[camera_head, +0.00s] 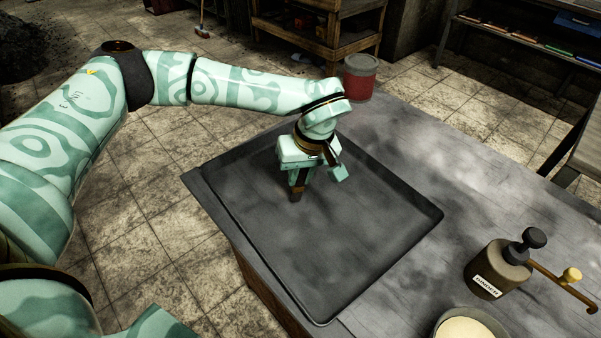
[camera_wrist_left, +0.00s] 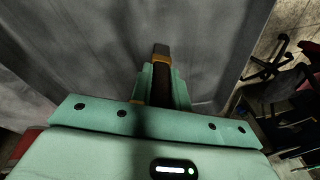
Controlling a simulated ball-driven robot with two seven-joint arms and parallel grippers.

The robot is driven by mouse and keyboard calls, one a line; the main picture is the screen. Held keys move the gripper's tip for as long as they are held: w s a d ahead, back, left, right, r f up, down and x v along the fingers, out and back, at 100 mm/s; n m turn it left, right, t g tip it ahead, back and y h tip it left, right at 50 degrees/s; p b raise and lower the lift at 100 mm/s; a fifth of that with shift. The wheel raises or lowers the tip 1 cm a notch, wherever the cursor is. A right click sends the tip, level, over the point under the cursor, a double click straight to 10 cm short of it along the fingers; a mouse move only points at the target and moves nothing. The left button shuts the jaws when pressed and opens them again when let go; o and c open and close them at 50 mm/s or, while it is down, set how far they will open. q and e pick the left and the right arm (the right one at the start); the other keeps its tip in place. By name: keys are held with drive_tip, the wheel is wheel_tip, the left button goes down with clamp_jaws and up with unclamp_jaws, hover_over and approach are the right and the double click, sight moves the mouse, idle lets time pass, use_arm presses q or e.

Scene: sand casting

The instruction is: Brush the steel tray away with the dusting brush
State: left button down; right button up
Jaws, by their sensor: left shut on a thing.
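The steel tray (camera_head: 395,235) is a wide, dark, shallow pan with a low rim, lying on the grey table. Its floor looks dark and mottled; I cannot tell residue from shadow. My left gripper (camera_head: 308,180) is over the far left part of the tray, pointing down. It is shut on the dusting brush (camera_head: 297,191), whose brown and brass end shows below the fingers. In the left wrist view the brush (camera_wrist_left: 162,75) stands between the fingers. I cannot tell whether its tip touches the tray. My right gripper is not in view.
A red can (camera_head: 360,77) is past the far corner. The table right of the tray is mostly clear.

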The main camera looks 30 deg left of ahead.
use_arm(q)
drive_tip(key=shift+f, duration=0.65)
idle(0.3)
drive_tip(key=shift+a, duration=0.1)
drive_tip(key=shift+w+a+r, duration=0.15)
drive_tip(key=shift+w+a, duration=0.3)
drive_tip(key=shift+a, duration=0.35)
drive_tip(key=shift+w+a+p, duration=0.25)
drive_tip(key=shift+w+a, duration=0.25)
drive_tip(key=shift+a, duration=0.4)
drive_tip(key=shift+w+a+p, duration=0.2)
drive_tip(key=shift+w+a, duration=0.25)
drive_tip(key=shift+a, duration=0.45)
drive_tip(key=shift+w+a, duration=0.5)
drive_tip(key=shift+a, duration=0.5)
drive_tip(key=shift+w+a, duration=0.55)
drive_tip(key=shift+a, duration=0.45)
drive_tip(key=shift+w+a, duration=0.5)
drive_tip(key=shift+a, duration=0.5)
